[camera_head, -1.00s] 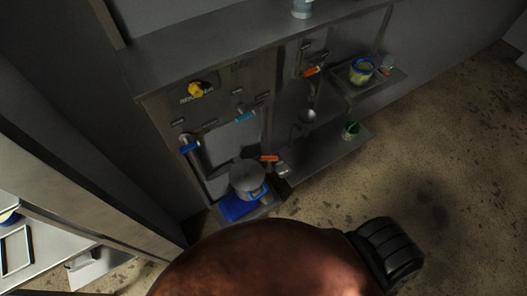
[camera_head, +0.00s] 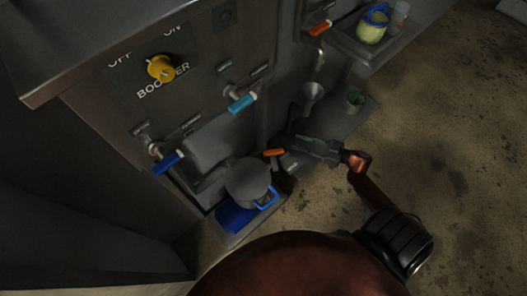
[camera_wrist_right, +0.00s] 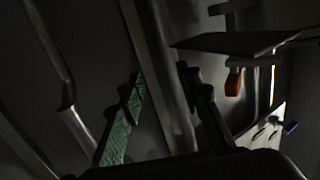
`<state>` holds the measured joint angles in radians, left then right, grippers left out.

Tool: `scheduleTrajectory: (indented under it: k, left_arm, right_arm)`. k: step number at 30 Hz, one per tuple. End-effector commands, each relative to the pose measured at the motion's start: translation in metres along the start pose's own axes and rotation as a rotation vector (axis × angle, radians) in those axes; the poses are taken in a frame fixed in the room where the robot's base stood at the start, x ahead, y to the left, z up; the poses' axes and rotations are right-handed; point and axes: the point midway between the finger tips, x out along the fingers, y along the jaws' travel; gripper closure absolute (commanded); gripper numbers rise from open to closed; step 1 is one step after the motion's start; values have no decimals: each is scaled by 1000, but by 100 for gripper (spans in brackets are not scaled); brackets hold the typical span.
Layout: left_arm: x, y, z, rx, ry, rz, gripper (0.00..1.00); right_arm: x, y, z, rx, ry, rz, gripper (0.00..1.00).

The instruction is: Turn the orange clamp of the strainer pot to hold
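The strainer pot (camera_head: 247,180), a grey round pot with a dark lid, stands low at the station in the head view. An orange clamp handle (camera_head: 273,152) shows just behind and right of it. My right gripper (camera_head: 299,146) is just right of the orange handle, pointing left towards it; contact cannot be told. In the wrist view its fingers (camera_wrist_right: 168,108) stand apart, one with a green pad, with no object clearly between them. An orange-red handle (camera_wrist_right: 233,82) shows right of the fingers there; I cannot tell which handle it is. My left gripper is out of view.
A blue-handled valve (camera_head: 167,162), a cyan-handled valve (camera_head: 241,104) and a yellow booster knob (camera_head: 160,68) are on the panel. Another orange handle (camera_head: 320,28) is higher up. The floor at right is clear.

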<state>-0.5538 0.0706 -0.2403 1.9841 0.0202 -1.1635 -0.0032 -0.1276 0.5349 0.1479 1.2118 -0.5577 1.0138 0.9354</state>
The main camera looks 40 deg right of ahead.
Motion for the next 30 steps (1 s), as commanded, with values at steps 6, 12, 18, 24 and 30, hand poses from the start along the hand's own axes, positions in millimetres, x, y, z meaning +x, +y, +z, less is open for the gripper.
scheduleTrajectory:
  k: [6,12,18,24,30]
  left_arm:
    - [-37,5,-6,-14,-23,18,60]
    - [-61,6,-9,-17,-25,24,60]
    - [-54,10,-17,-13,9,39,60]
    - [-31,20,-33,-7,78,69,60]
    - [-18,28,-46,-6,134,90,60]
  right_arm:
    - [16,-48,-35,-13,52,-382,68]
    - [13,-71,-50,-12,38,-532,68]
    - [28,-83,-54,-12,39,-552,68]
    - [55,-100,-54,-12,39,-550,68]
    - [74,-110,-55,-10,38,-548,68]
